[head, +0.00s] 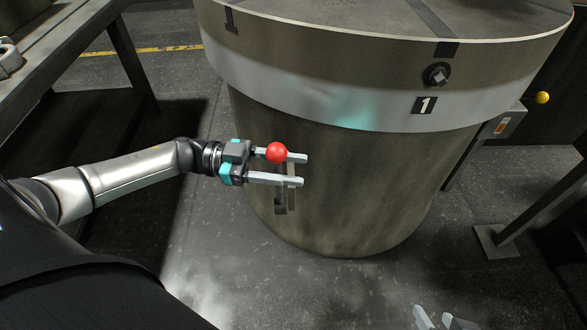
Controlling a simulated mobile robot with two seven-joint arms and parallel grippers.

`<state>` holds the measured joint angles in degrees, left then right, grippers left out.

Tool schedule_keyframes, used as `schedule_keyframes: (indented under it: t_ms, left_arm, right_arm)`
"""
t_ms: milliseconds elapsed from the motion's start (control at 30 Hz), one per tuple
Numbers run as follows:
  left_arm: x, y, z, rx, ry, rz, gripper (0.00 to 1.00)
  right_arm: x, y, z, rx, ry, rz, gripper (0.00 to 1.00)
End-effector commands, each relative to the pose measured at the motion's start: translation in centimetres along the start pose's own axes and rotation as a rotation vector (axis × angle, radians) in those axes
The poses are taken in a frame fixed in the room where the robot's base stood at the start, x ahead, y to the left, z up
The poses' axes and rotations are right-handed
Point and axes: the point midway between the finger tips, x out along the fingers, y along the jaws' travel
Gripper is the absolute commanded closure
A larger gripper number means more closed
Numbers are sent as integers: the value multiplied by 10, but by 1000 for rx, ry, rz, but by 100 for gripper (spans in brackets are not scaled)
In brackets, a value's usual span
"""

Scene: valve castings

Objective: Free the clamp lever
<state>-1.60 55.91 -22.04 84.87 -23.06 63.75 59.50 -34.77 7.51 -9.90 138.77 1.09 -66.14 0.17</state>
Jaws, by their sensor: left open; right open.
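A red ball knob (277,152) shows at the lower front of a large round drum-like table (340,165). It overlaps the upper finger of my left gripper (300,170). The gripper is open, with its fingers pointing right. A dark upright plate or bar (280,203) shows below the fingers against the drum; the knob may belong to the clamp lever, but the join is hidden. I cannot tell whether the fingers touch the knob. My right gripper (436,320) is open at the bottom edge, mostly out of view and apart from the drum.
The drum has a pale band, a number 1 plate (424,105) and a dark round fitting (437,74). A yellow ball (542,97) sticks out beside a grey box (497,127) at right. A bench (60,45) stands at upper left. The floor in front is clear.

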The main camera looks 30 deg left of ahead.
Motion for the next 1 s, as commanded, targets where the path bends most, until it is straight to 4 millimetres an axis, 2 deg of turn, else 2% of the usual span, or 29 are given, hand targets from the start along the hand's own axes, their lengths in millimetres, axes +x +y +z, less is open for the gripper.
schedule_keyframes:
  t_ms: [133, 433, 867, 1000]
  left_arm:
    - [7, 0, 0, 0, 1, 0, 51]
    - [8, 0, 0, 0, 1, 0, 51]
    - [8, 0, 0, 0, 0, -1, 98]
    - [8, 0, 0, 0, 0, -1, 100]
  right_arm:
    - [3, -3, -2, -1, 26, -8, 50]
    - [3, -3, -3, -1, 32, -9, 50]
    - [3, -4, -3, -1, 31, -9, 50]
    - [3, -4, -3, -1, 30, -9, 50]
